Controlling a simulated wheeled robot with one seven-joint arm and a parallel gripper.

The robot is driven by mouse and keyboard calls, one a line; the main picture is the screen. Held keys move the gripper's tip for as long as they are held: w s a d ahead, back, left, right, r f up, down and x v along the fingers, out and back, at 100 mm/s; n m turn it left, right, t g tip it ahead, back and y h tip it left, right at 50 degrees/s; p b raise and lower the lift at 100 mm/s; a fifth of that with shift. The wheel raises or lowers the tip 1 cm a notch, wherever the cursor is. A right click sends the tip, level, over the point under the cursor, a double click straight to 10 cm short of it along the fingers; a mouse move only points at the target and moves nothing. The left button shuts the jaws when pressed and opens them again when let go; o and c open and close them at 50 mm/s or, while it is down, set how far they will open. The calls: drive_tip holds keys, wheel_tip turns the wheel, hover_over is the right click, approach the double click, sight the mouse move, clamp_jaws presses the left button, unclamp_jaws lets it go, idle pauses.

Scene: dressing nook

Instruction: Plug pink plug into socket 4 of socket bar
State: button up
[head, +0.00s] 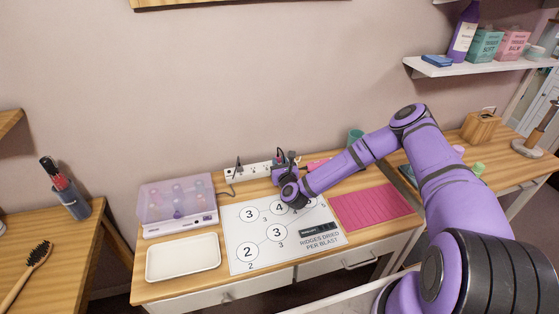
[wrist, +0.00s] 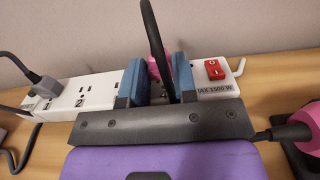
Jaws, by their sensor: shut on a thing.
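The white socket bar (head: 246,171) lies along the wall at the back of the table. It crosses the wrist view (wrist: 98,97), where sockets marked 1 and 2 and a red switch (wrist: 214,69) show. The pink plug (wrist: 153,68) is between the two blue fingers of my gripper (wrist: 158,84), with a dark cable rising from it. My gripper is shut on it, over the bar between socket 2 and the switch. The fingers hide the sockets there, and I cannot tell whether the plug is seated. In the head view my gripper (head: 286,160) is at the bar's right part.
A grey plug (wrist: 42,86) sits in socket 1. A pink object with a dark end (wrist: 286,132) lies at the right. A purple-lidded roller case (head: 177,203), a white tray (head: 183,259), a numbered mat (head: 250,262) and a pink mat (head: 372,207) cover much of the table.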

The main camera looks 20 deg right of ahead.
drive_tip(key=shift+f, duration=0.1)
drive_tip(key=o, duration=1)
drive_tip(key=shift+f, duration=0.1)
drive_tip(key=s, duration=1)
drive_tip(key=shift+s, duration=0.4)
drive_tip(key=shift+c, duration=0.5)
